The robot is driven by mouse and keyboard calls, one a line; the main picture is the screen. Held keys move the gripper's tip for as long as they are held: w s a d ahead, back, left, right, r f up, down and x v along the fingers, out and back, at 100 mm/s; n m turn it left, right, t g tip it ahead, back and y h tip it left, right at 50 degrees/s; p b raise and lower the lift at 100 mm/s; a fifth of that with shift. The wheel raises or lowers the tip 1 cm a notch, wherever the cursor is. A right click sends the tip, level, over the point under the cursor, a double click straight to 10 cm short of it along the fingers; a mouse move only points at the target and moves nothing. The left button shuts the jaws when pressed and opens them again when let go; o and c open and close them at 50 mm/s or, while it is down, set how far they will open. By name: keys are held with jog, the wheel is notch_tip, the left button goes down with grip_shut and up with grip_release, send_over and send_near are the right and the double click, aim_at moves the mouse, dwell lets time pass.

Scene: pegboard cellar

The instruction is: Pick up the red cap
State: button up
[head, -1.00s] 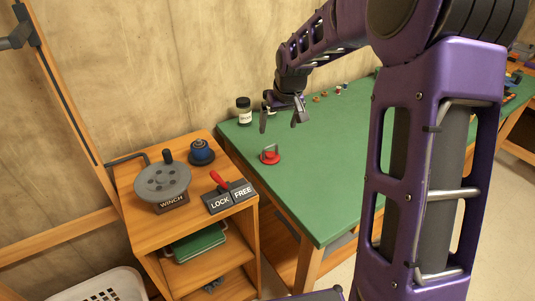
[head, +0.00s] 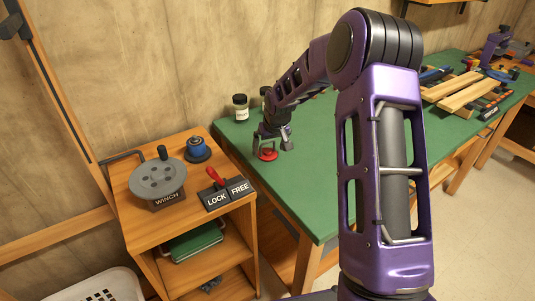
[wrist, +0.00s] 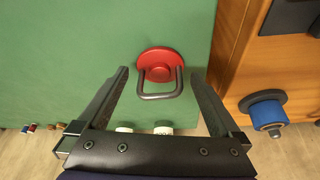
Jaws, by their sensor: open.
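The red cap (head: 267,155) is a round red disc with a dark wire handle, lying on the green bench top (head: 326,205) near its left edge. In the wrist view the red cap (wrist: 160,62) lies ahead of and between the two fingers, its handle toward me. My gripper (head: 273,144) is directly above the cap in the head view, pointing down. In the wrist view my gripper (wrist: 161,83) is open, one finger on each side of the handle, with clear gaps. I cannot tell the exact height left between fingertips and cap.
A wooden cart (head: 137,222) stands left of the bench, with a winch wheel (head: 157,180), a blue knob (head: 197,148) and a red-handled LOCK/FREE lever (head: 213,176). A jar (head: 240,107) stands behind the cap. Wooden planks (head: 474,91) lie at the far right.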

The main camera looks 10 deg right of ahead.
jog(key=shift+x, duration=0.95)
jog(key=shift+c, duration=0.3)
